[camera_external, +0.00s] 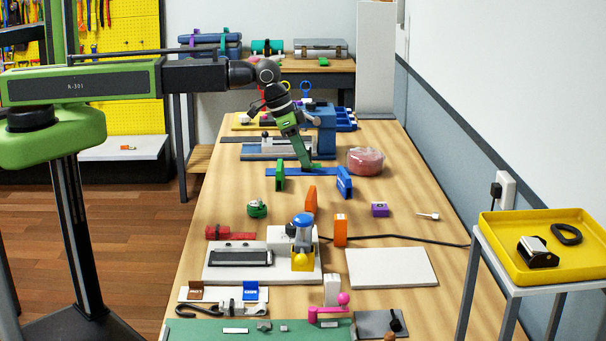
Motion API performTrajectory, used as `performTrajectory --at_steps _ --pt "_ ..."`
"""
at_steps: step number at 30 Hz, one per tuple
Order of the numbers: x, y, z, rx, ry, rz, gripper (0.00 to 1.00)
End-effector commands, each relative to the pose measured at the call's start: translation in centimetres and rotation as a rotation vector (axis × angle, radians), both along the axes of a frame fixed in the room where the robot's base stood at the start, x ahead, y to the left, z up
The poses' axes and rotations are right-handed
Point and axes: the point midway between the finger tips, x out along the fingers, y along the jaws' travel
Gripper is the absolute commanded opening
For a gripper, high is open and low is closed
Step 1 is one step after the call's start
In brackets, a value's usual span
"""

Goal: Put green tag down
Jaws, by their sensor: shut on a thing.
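My gripper (308,162) points down over the middle of the long table, at a flat blue strip (265,172). It is shut on a small dark green piece, the green tag (313,168), at its tips. The tag is small and partly hidden by the gripper; I cannot tell whether it touches the blue strip. A green upright block (280,175) stands to the left of the gripper and a blue upright block (344,182) to the right.
A clear bag of red stuff (365,161) lies right of the gripper. Nearer stand a green tape roll (257,209), orange blocks (341,231) and a purple box (380,209). A blue machine (319,128) stands behind. Wood on the table's right side is mostly free.

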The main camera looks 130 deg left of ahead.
Motion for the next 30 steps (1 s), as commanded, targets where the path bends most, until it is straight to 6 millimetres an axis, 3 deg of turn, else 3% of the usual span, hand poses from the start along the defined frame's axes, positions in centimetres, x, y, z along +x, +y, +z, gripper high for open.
performTrajectory --at_steps 5,9,13,17,23,27,30 --pt "0.0 0.0 0.0 -0.009 -0.008 0.031 0.0" --pt "0.9 1.8 0.0 -0.021 -0.015 0.127 0.0" --pt "3.7 2.5 0.1 -0.024 -0.015 0.179 0.0" --pt "7.6 1.7 0.3 -0.023 -0.015 0.192 0.0" --pt "15.3 -1.6 0.7 -0.013 -0.008 0.162 0.0" --pt "21.0 -5.9 1.1 -0.002 -0.001 0.092 0.0" --pt "23.6 -9.1 1.2 0.001 0.001 0.045 0.0"
